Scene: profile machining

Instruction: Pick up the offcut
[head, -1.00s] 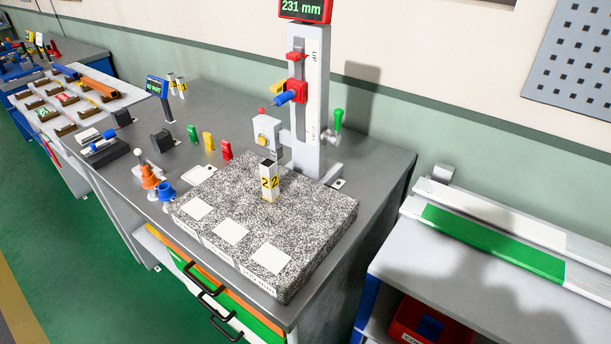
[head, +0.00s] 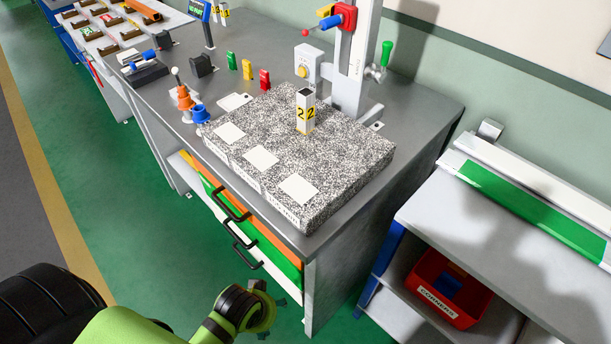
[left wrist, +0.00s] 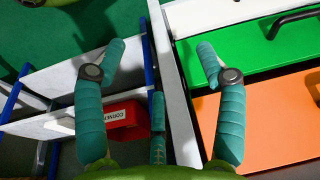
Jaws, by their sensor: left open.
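No piece in view is marked as the offcut. A short upright silver profile piece with a yellow "22" label (head: 305,112) stands on the speckled granite plate (head: 345,165). A blue piece (head: 447,286) lies in a labelled red bin (head: 440,312) on the lower shelf at right. My left gripper (head: 268,300) is low in front of the drawer cabinet, away from both pieces; its fingers are small and partly hidden in the head view. In the left wrist view the left gripper (left wrist: 160,60) is open and empty, with the red bin (left wrist: 128,125) beyond it. My right gripper is not in view.
The drawer fronts and black handles (head: 235,205) are close to my left gripper. A height gauge column (head: 358,60) stands behind the plate. Several coloured small parts stand on the bench. A side table (head: 470,230) is at right. Green floor is free at left.

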